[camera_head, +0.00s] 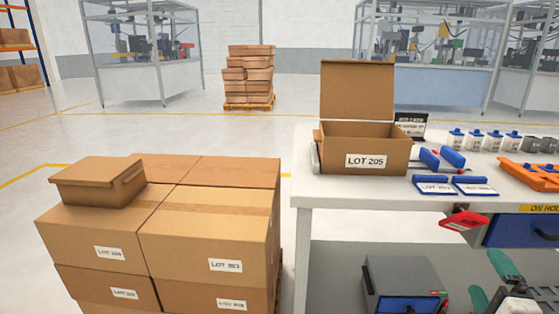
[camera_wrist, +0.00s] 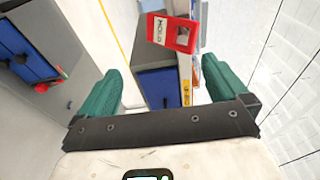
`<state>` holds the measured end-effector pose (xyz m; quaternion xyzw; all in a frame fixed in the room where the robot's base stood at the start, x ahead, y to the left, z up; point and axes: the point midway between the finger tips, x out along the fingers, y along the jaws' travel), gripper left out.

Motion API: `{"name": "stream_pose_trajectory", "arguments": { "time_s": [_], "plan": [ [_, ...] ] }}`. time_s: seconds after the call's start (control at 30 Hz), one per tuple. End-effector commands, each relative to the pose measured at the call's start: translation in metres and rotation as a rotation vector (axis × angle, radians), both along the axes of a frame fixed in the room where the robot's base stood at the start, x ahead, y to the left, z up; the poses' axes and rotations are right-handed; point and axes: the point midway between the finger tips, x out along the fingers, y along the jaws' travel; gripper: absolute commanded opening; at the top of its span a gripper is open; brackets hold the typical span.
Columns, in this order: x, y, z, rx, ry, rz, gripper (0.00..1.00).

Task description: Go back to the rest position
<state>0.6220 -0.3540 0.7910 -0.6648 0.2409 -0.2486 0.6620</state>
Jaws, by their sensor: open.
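My gripper (camera_head: 489,281) is low at the right in the head view, in front of the workbench and below its top. In the wrist view my gripper (camera_wrist: 161,80) has its two green fingers spread wide apart, with nothing between them. A red tag (camera_wrist: 158,30) marked HOLD shows beyond the fingertips, apart from them. In the head view the red tag (camera_head: 463,221) is at the bench's front edge, up and left of my gripper; I cannot tell how it is held there.
The white bench (camera_head: 320,196) bears an open carton (camera_head: 335,159) labelled LOT 205, blue-edged tags (camera_head: 434,187) and an orange tray (camera_head: 530,173). A grey box (camera_head: 403,275) stands on the shelf below. Stacked cartons (camera_head: 205,235) stand left; a floor gap separates them.

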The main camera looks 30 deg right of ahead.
Motion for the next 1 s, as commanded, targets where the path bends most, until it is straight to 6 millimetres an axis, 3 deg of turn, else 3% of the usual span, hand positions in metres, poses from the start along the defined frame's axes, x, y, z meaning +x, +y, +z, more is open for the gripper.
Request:
{"name": "stream_pose_trajectory", "arguments": {
  "time_s": [0.17, 0.33, 0.47, 0.57, 0.67, 0.83, 0.87, 1.0],
  "plan": [
    [0.004, 0.015, 0.031, 0.127, -0.281, 0.015, 1.0],
    [-0.011, 0.028, 0.071, 0.495, -0.869, 0.045, 1.0],
    [-0.03, 0.027, 0.07, 0.863, -1.311, 0.038, 1.0],
    [-0.04, 0.024, 0.049, 1.166, -1.626, -0.015, 1.0],
    [-0.044, 0.026, 0.011, 1.469, -1.911, -0.132, 1.0],
    [-0.04, 0.055, -0.075, 1.899, -2.319, -0.546, 1.0],
    [-0.039, 0.064, -0.091, -1.947, 2.373, 0.649, 1.0],
    [-0.039, 0.123, -0.161, -1.601, 2.028, 0.975, 1.0]
  ]
}}
